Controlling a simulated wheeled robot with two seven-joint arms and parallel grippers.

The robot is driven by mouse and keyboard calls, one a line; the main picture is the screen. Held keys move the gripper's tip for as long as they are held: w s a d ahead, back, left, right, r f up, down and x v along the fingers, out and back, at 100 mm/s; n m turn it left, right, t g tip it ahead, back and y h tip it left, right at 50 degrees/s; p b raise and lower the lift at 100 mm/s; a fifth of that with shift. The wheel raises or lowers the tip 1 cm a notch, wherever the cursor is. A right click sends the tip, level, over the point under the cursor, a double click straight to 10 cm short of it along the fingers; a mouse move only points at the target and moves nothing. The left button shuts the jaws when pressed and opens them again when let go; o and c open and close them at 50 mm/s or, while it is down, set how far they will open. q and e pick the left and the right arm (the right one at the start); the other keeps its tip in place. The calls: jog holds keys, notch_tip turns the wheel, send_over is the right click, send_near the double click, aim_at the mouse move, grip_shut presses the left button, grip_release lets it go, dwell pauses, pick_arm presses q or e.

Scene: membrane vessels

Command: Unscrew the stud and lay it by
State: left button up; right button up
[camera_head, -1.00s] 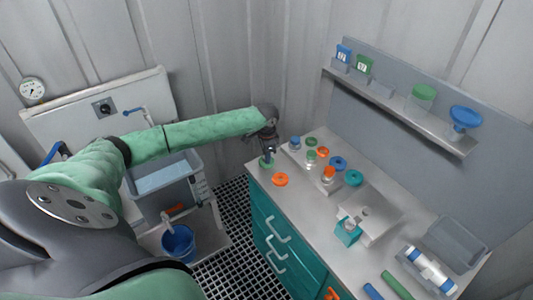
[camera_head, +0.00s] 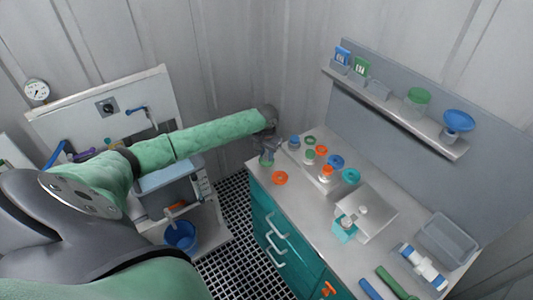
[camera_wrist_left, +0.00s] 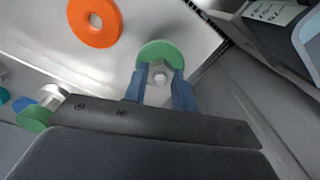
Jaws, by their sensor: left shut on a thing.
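My left gripper (camera_head: 267,155) reaches down at the near left corner of the bench, over a green disc (camera_head: 265,162). In the left wrist view the two blue fingers of the left gripper (camera_wrist_left: 160,88) are closed on a small metal stud (camera_wrist_left: 160,76) with a rounded end. The green disc (camera_wrist_left: 161,49) shows just behind the stud. I cannot tell how far the stud is screwed in, and the fingers hide its sides. My right gripper is not in view.
An orange ring (camera_head: 280,178) lies beside the gripper. A white block (camera_head: 378,205) and a grey tray (camera_head: 447,240) lie beyond. The bench front edge is close.

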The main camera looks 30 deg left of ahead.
pick_arm(q)
jog(key=n, duration=0.7)
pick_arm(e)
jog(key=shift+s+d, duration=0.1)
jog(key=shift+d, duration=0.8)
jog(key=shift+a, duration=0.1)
pick_arm(q)
jog(key=o, duration=1.1)
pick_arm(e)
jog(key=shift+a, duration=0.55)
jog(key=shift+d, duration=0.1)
